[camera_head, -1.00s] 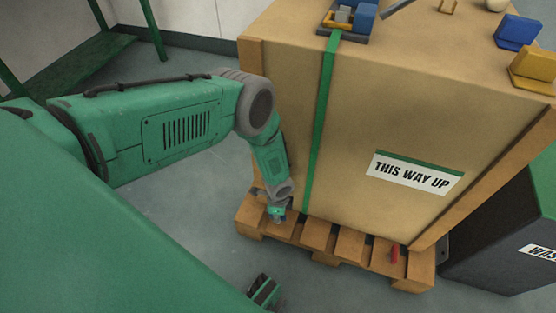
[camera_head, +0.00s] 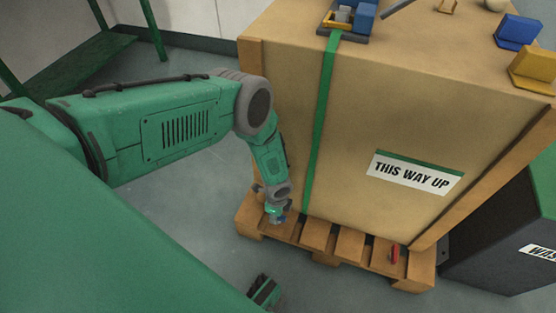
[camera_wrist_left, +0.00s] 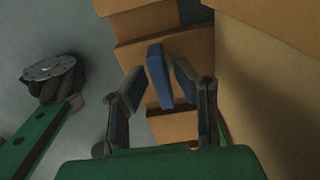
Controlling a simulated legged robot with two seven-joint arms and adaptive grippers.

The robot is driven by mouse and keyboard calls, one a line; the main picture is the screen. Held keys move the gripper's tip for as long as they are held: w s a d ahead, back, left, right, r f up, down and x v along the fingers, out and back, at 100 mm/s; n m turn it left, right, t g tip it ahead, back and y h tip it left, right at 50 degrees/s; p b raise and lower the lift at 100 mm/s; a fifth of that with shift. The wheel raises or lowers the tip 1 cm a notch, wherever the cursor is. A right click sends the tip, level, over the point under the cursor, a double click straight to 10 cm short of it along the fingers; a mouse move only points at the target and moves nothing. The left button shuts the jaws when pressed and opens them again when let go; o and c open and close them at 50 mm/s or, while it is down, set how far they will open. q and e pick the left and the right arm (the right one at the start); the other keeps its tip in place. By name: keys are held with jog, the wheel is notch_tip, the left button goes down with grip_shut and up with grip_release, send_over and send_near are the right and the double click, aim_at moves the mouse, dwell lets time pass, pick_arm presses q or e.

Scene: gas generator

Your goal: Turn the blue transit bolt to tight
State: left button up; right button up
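The blue transit bolt (camera_wrist_left: 158,76) shows in the left wrist view as a narrow blue bar at the pallet beside the crate. My left gripper (camera_wrist_left: 161,70) is open, with one finger on each side of the blue bar. A gap shows on both sides, so the fingers do not seem to touch it. In the head view my left gripper (camera_head: 278,216) reaches down to the left front corner of the pallet (camera_head: 316,235). The bolt is mostly hidden there behind the gripper. My right gripper is not in view.
A large crate (camera_head: 390,120) with a green strap (camera_head: 321,120) stands on the pallet, close to my left wrist. A red bolt (camera_head: 395,254) sits at the pallet's right front. A dark bin (camera_head: 500,240) stands at the right. Floor is clear in front.

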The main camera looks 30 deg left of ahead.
pick_arm(q)
jog(key=shift+w+d, duration=0.1)
jog(key=shift+r, duration=0.3)
notch_tip(320, 180, up, 11)
jog(key=shift+r, duration=0.15)
dwell(0.6)
